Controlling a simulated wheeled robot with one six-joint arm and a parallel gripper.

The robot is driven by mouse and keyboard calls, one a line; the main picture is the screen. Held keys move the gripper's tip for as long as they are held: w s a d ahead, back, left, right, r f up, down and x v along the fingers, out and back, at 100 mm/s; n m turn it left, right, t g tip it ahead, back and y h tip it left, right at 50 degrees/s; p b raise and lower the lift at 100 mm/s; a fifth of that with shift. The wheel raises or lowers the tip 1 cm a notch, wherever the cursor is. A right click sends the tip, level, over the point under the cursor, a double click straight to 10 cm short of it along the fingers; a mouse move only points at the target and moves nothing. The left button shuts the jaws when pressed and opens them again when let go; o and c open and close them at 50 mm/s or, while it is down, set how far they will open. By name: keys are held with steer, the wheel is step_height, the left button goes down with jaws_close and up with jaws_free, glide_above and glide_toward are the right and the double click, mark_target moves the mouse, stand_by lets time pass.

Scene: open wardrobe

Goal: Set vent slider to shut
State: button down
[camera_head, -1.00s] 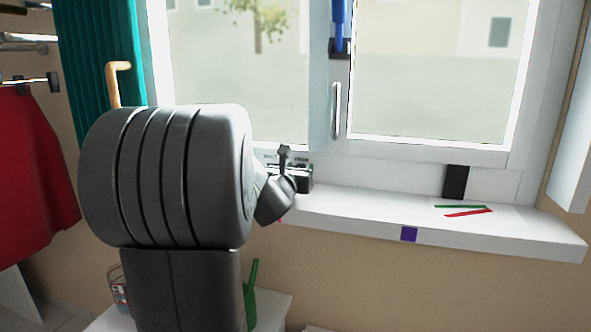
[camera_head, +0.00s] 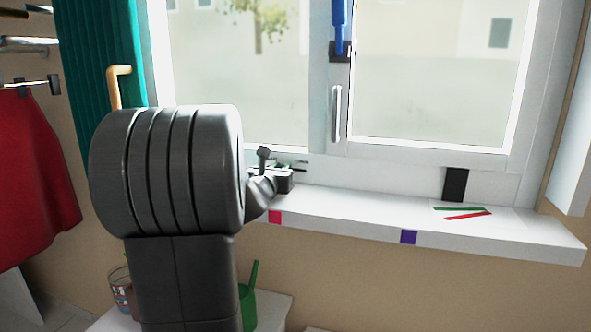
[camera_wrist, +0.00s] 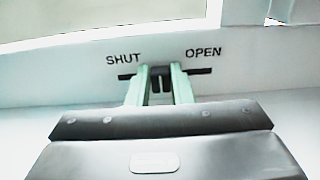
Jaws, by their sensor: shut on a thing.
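The vent slider's dark knob (camera_wrist: 161,84) sits near the middle of a black slot (camera_wrist: 203,71) in the white window frame, in the wrist view. The word SHUT (camera_wrist: 123,60) is printed above the slot's left end and OPEN (camera_wrist: 203,53) above its right end. My gripper (camera_wrist: 161,76) is shut on the knob, with one pale green finger on each side. In the head view my gripper (camera_head: 284,182) is at the lower window frame just above the sill, and my arm hides most of the vent.
The window handle (camera_head: 336,113) is above. A green curtain (camera_head: 98,60) and red garment (camera_head: 35,175) are at left.

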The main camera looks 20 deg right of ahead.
mark_target(269, 163)
steer(key=w+a, duration=0.2)
steer(key=a, duration=0.1)
steer(key=shift+w+a+r, duration=0.1)
steer(key=shift+w+a, duration=0.15)
steer(key=shift+w, duration=0.05)
steer(key=c, duration=1.3)
jaws_free()
steer(key=shift+w+a, duration=0.1)
steer(key=shift+a, duration=0.1)
steer(key=v, duration=1.3)
steer(key=shift+s+a, duration=0.2)
steer(key=shift+s, duration=0.15)
steer(key=shift+w+d, duration=0.1)
